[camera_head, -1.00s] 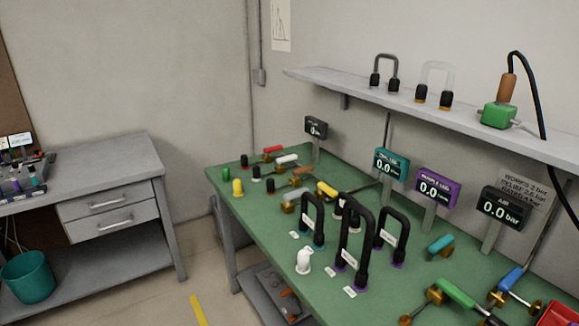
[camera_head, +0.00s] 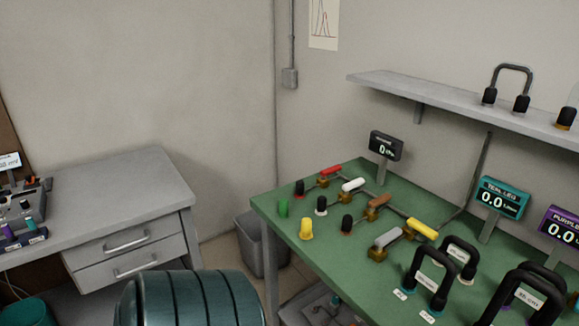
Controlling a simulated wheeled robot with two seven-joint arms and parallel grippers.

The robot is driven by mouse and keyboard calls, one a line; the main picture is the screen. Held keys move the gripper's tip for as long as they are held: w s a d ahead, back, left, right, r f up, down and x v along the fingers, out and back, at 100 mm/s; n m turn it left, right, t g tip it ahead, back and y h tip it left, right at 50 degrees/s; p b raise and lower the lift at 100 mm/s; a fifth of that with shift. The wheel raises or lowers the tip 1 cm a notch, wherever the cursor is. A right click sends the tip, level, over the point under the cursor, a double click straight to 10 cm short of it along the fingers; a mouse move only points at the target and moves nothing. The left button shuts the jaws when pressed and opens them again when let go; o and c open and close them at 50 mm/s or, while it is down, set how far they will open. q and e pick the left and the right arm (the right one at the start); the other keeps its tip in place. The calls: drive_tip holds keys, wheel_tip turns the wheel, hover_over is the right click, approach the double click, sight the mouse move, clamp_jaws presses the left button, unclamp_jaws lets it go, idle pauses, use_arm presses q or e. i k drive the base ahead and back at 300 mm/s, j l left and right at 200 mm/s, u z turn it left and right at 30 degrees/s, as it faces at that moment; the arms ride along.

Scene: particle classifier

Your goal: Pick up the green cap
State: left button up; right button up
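The green cap (camera_head: 283,208) is a small upright cylinder near the left edge of the green-topped bench (camera_head: 330,245). A yellow cap (camera_head: 306,229) stands just in front of it and to its right. A black cap with a red base (camera_head: 299,188) stands just behind it, and another black cap (camera_head: 321,205) stands to its right. Nothing covers the green cap. Neither of my grippers is in view.
Coloured valve handles (camera_head: 378,203) lie right of the caps, with black hose loops (camera_head: 430,280) nearer. A shelf (camera_head: 450,108) overhangs the back. A grey bin (camera_head: 250,243) stands beside the bench.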

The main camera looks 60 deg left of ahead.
sight(283, 203)
drive_tip(key=k+j, duration=0.1)
drive_tip(key=j, duration=0.3)
drive_tip(key=k+j, duration=0.15)
drive_tip(key=j, duration=0.25)
drive_tip(key=k+j, duration=0.1)
drive_tip(key=j, duration=0.3)
drive_tip(key=k+j+z, duration=0.1)
drive_tip(key=j, duration=0.25)
drive_tip(key=k+j, duration=0.15)
drive_tip(key=j, duration=0.25)
drive_tip(key=k+j, duration=0.15)
drive_tip(key=j, duration=0.25)
